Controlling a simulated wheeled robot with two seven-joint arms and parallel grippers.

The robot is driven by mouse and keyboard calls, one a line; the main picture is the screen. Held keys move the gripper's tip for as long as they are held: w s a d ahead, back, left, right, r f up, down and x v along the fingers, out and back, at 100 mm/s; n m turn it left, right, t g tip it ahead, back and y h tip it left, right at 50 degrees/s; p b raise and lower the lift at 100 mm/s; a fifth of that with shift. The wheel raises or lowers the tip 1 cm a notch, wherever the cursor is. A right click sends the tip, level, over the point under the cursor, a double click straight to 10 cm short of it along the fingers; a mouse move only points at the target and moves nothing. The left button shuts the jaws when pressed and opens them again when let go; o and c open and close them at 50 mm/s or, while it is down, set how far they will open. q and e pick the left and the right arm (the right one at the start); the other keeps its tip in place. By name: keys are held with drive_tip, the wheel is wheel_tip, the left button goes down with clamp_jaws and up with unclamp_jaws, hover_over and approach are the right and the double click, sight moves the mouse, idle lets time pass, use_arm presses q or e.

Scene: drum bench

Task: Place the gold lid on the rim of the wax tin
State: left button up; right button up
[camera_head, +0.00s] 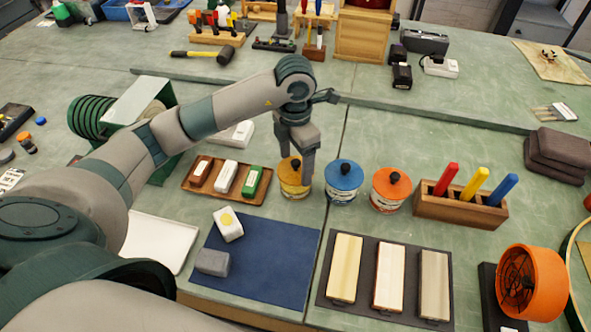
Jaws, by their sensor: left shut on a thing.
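The gold lid (286,176) is at the top of a round tin (294,192), the leftmost in a row of three tins. My left gripper (296,166) points down over it and is shut on the lid, with one finger on its right side. The fingers hide part of the lid and its knob. The lid looks roughly level and lined up with the tin. I cannot tell whether it touches the rim all round. My right gripper is not in view.
A blue-lidded tin (344,180) and an orange-lidded tin (390,190) stand close on the right. A wooden tray with three blocks (228,176) lies close on the left. A blue mat (265,255) lies in front. An orange fan (530,282) stands at front right.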

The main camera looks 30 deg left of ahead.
sight(295, 170)
use_arm(q)
wheel_tip(295, 170, down, 3)
drive_tip(key=shift+s+r+p, duration=0.1)
drive_tip(key=shift+r+p, duration=0.05)
drive_tip(key=shift+p, duration=0.6)
drive_tip(key=shift+f, duration=0.55)
drive_tip(key=shift+f, duration=0.15)
drive_tip(key=o, duration=1)
drive_tip(key=shift+o, duration=0.2)
drive_tip(key=shift+r, duration=0.25)
